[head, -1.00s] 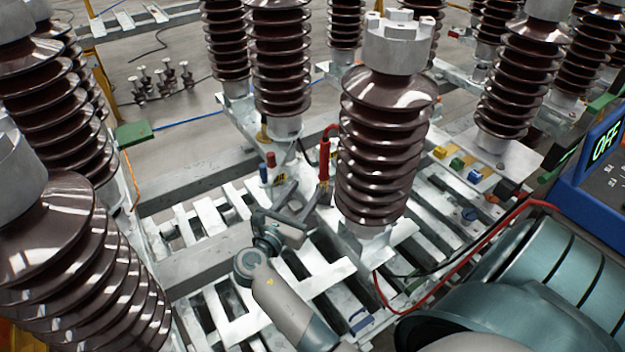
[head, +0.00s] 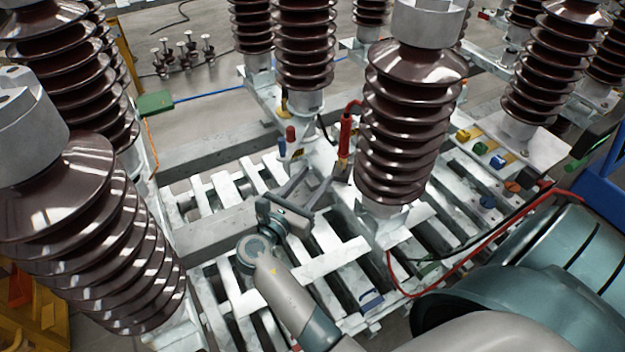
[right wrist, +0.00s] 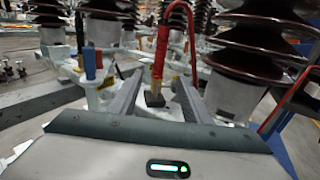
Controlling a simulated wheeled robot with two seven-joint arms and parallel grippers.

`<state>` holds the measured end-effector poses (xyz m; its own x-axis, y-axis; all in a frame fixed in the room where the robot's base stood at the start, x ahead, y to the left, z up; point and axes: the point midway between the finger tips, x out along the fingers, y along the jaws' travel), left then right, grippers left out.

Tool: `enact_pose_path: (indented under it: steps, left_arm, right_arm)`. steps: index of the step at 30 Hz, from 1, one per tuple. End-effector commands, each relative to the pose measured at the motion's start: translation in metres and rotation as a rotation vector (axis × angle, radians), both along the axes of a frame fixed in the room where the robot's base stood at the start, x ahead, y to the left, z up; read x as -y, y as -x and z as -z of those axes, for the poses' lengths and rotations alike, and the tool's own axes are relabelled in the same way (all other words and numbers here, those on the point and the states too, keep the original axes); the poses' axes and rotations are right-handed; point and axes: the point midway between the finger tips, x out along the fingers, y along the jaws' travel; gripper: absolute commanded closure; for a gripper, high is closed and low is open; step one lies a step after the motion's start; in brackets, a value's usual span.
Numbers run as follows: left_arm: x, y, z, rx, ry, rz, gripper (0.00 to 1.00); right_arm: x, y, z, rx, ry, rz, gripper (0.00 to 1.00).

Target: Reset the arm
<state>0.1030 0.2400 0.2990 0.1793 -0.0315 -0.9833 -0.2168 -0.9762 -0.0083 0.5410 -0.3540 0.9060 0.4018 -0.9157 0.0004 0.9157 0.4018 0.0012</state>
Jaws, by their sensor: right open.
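My right gripper (head: 318,176) is open, at the middle of the head view, low over the white slatted frame. Its arm comes up from the bottom. A red connector (head: 346,133) with a yellow band stands just beyond the fingertips, beside the brown ribbed insulator (head: 408,125). In the right wrist view, the two fingers (right wrist: 159,76) point forward, and the red connector (right wrist: 162,45) with its dark foot appears in the gap between them, farther off. The fingers do not grip it. My left gripper is not in view.
A blue-and-red pair of posts (head: 286,141) stands left of the connector. Large insulators crowd the left (head: 85,225) and back. A red cable (head: 440,290) loops at the right. Yellow, green and blue blocks (head: 480,149) sit on a plate. Bare slats (head: 225,188) lie left of the gripper.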

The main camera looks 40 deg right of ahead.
Motion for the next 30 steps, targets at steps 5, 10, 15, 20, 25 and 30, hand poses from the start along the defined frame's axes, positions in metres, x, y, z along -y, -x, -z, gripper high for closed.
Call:
enact_pose_path:
  steps: [5,10,15,20,25,30]
  left_arm:
    - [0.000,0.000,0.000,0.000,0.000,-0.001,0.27]
    - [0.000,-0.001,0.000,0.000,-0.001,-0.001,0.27]
    - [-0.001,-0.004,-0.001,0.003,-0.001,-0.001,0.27]
    - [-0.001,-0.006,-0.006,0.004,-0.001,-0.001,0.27]
    - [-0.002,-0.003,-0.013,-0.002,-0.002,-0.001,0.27]
    - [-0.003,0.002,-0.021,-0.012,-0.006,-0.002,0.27]
  right_arm:
    - [0.000,0.000,0.000,0.000,0.000,0.000,0.56]
    - [0.000,0.000,0.000,0.000,0.000,0.000,0.56]
    - [-0.001,-0.002,0.007,0.000,-0.013,-0.014,0.56]
    - [-0.008,-0.011,0.041,0.001,-0.085,-0.074,0.56]
    - [-0.024,-0.018,0.113,0.009,-0.260,-0.171,0.56]
    - [-0.046,-0.004,0.208,0.026,-0.522,-0.228,0.56]
